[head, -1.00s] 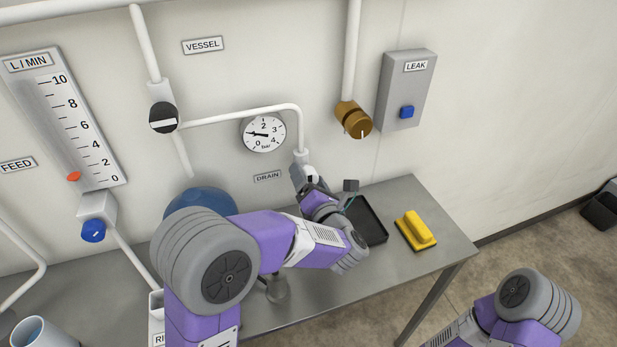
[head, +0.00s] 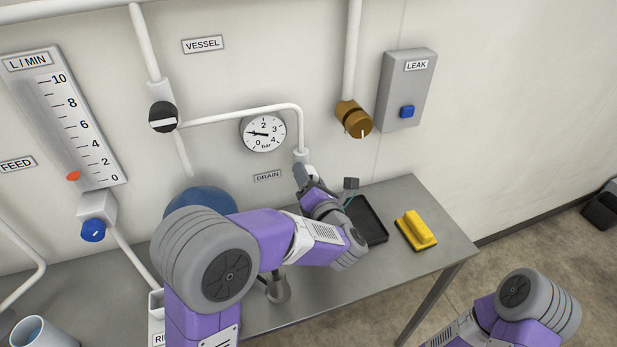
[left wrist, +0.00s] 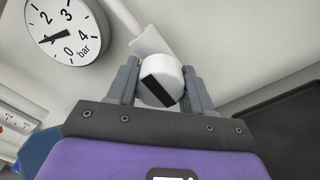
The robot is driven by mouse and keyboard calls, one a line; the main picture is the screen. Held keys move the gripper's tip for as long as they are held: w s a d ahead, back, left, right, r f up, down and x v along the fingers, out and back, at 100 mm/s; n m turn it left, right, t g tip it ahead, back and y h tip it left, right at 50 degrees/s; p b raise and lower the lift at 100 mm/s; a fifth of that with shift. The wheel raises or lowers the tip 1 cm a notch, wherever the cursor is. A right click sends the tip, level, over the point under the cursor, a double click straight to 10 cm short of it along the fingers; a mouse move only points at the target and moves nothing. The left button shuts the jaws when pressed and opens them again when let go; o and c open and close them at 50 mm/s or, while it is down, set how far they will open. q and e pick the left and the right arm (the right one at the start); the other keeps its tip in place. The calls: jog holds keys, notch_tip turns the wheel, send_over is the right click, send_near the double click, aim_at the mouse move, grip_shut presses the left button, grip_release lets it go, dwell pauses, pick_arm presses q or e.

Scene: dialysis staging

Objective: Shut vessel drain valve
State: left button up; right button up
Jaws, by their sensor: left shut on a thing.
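The drain valve shows in the left wrist view as a white round knob (left wrist: 160,81) with a dark bar across its face, set at a slant. It sits at the lower end of a white pipe below the pressure gauge. My left gripper (left wrist: 160,88) has a finger on each side of the knob and is shut on it. In the head view my left gripper (head: 305,178) is at the pipe end right of the DRAIN label (head: 267,176), and it hides the knob. My right arm shows at the lower right, with its gripper out of view.
The pressure gauge (head: 263,132) is above the DRAIN label. A black tray (head: 372,222) and a yellow-handled block (head: 416,231) lie on the metal table (head: 440,246). A brass knob (head: 353,119) and the LEAK box (head: 405,92) are on the wall to the right. A blue round vessel (head: 200,200) stands behind my left arm.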

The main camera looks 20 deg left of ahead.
pick_arm(q)
jog(key=m, duration=0.3)
jog(key=shift+b, duration=0.3)
jog(key=m, duration=0.5)
jog(key=shift+p, duration=0.3)
jog(key=m+p, duration=0.1)
jog(key=m, duration=0.3)
jog(key=shift+r+m+p, duration=0.1)
jog(key=shift+m+p, duration=0.2)
jog(key=shift+p, duration=0.1)
jog(key=m+p, duration=0.2)
jog(key=m, duration=0.2)
jog(key=shift+m+p, duration=0.3)
jog(key=shift+m, duration=0.1)
jog(key=o, duration=1)
jog(key=shift+o, duration=0.2)
jog(key=shift+d, duration=0.1)
